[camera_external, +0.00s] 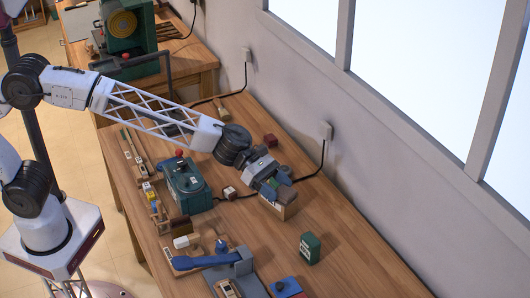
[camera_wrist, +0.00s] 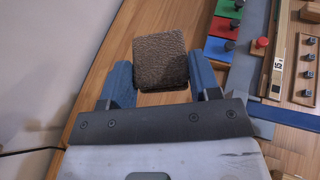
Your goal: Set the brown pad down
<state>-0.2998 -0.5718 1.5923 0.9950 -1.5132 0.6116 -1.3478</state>
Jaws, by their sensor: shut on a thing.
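The brown pad (camera_wrist: 160,60) is a dark, rough-textured, nearly square piece in the wrist view. My gripper (camera_wrist: 161,72) has its two blue fingers on either side of it and is shut on it. The pad sticks out past the fingertips.
Green, red (camera_wrist: 222,28) and blue tiles lie right of the pad in the wrist view, near a red knob (camera_wrist: 262,43). A teal machine (camera_external: 187,187) stands left of my gripper in the external view. A dark green box (camera_external: 310,249) stands nearer. Bare wood surrounds it.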

